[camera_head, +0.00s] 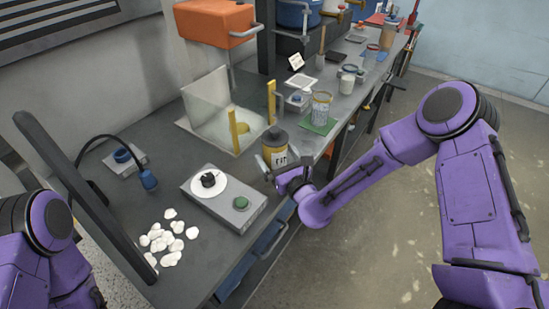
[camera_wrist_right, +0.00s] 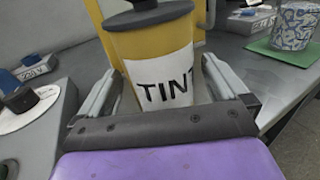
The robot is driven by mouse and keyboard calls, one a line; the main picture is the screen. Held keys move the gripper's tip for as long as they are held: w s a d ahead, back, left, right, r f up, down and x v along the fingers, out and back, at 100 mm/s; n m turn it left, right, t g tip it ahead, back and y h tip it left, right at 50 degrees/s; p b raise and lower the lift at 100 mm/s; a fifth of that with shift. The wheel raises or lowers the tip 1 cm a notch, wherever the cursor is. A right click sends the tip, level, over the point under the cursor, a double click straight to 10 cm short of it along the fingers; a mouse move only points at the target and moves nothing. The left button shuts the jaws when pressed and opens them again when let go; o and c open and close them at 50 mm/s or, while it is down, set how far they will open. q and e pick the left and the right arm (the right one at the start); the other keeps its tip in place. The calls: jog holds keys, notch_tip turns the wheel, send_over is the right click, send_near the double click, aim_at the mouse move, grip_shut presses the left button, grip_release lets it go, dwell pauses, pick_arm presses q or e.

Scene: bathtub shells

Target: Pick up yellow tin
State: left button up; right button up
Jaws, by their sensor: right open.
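The yellow tin (camera_head: 274,147) has a dark lid and a white label, and stands upright on the grey bench near its front edge. In the right wrist view the tin (camera_wrist_right: 152,45) fills the middle, with large black letters on its label. My right gripper (camera_head: 272,168) is at the tin's near side. Its two fingers (camera_wrist_right: 155,85) are spread, one on each side of the tin's body. I cannot tell whether either finger touches it. Of my left arm only purple links show at the lower left; its gripper is out of view.
A clear box with yellow posts (camera_head: 233,132) stands just behind the tin. A grey device with a white plate (camera_head: 208,190) lies to the left, with white shells (camera_head: 163,240) in front. A patterned glass (camera_head: 321,108) on a green mat stands to the right.

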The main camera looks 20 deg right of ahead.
jog(key=shift+w+a, duration=0.25)
jog(key=shift+w, duration=0.95)
jog(key=c, duration=1.7)
jog(key=shift+r, duration=0.15)
jog(key=shift+c, duration=0.2)
